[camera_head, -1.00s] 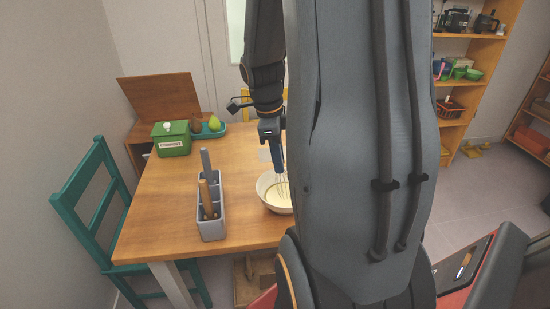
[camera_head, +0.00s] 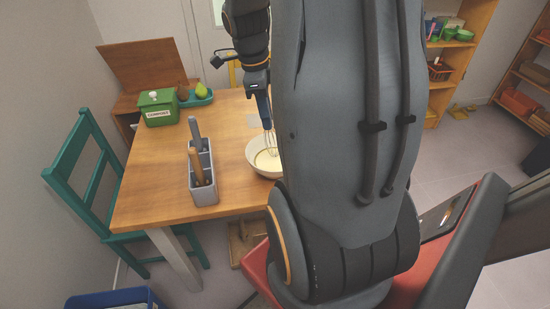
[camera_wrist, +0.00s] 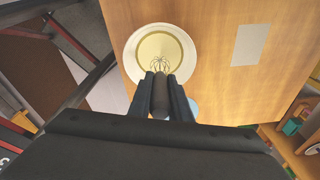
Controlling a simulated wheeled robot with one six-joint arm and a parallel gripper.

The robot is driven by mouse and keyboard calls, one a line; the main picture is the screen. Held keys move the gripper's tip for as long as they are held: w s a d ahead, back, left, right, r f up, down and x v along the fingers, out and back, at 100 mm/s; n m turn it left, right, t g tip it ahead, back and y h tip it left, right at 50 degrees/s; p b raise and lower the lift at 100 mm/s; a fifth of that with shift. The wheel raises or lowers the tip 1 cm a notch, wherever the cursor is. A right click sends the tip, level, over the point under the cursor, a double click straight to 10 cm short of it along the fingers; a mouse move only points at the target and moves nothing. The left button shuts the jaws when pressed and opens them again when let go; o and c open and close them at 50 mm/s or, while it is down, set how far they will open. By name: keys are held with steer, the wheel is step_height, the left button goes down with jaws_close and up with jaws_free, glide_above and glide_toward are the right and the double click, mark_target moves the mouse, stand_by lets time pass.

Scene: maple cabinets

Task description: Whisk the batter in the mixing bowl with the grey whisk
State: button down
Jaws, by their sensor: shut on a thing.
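My gripper (camera_head: 263,103) is shut on the handle of the grey whisk (camera_wrist: 160,95) and points down over the table. The whisk's wire loops (camera_head: 269,142) reach into the white mixing bowl (camera_head: 252,158), toward its far right side in the head view. Pale yellow batter (camera_head: 265,161) lies in the bowl. In the wrist view, the fingers (camera_wrist: 160,80) flank the handle, and the wires show over the batter (camera_wrist: 158,45). I cannot tell how deep the wire tips sit. My arm hides the bowl's right edge in the head view.
A grey utensil caddy (camera_head: 204,187) holding upright handles stands left of the bowl on the wooden table (camera_head: 150,185). A green compost box (camera_head: 157,107) and a teal tray (camera_head: 199,100) with fruit are at the back. A teal chair (camera_head: 88,185) is at the left.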

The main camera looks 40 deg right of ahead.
steer(key=shift+r+p, duration=1.3)
steer(key=shift+r, duration=0.9)
steer(key=shift+r+p, duration=1.8)
steer(key=shift+r, duration=0.65)
steer(key=shift+s, duration=0.1)
